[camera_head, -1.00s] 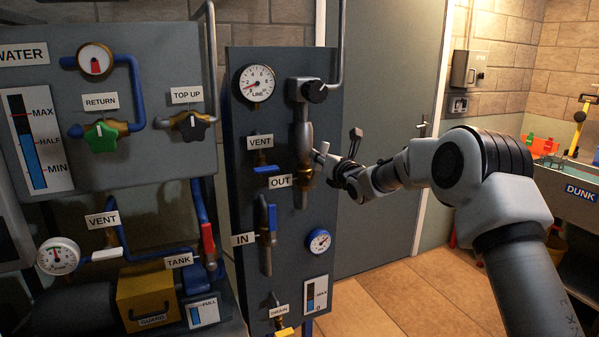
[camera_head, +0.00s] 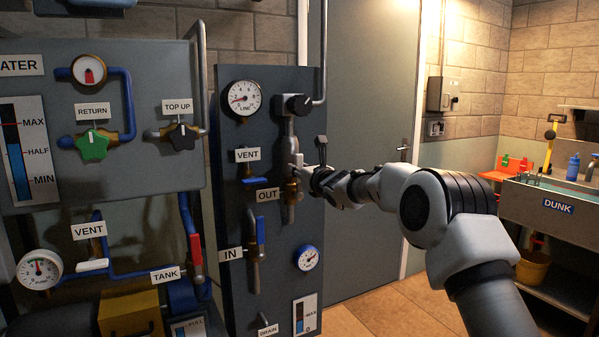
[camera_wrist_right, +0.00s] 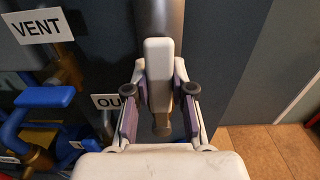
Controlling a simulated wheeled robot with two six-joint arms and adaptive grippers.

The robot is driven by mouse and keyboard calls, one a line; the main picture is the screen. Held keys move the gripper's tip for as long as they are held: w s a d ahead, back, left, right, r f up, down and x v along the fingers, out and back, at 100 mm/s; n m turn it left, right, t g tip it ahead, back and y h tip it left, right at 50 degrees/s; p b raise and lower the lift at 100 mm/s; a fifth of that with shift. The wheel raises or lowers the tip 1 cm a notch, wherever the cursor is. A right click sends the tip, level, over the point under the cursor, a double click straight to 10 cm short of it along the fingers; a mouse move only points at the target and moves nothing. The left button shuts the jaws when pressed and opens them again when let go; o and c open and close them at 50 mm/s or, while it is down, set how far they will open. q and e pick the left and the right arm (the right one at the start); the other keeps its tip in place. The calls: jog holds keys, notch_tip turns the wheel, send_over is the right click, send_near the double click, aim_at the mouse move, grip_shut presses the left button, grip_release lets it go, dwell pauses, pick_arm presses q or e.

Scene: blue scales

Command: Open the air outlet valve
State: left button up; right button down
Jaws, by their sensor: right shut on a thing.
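The OUT label (camera_head: 268,194) marks the air outlet valve on the tall dark panel. Its brass body (camera_head: 291,191) sits on a vertical grey pipe. My right gripper (camera_head: 298,172) reaches it from the right and hides part of it. In the right wrist view, the valve's pale lever (camera_wrist_right: 158,62) stands upright in the picture between the two fingers of my right gripper (camera_wrist_right: 160,92), which are shut on it. The OUT label is partly covered there by a finger. My left gripper is not in view.
The WATER panel (camera_head: 150,65) stands at the left. A grey door (camera_head: 365,100) is behind my right arm.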

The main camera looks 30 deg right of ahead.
jog(key=c, duration=1)
grip_release()
jog(key=shift+a, duration=0.1)
jog(key=shift+o, duration=0.2)
jog(key=s, duration=0.7)
jog(key=shift+s, duration=0.2)
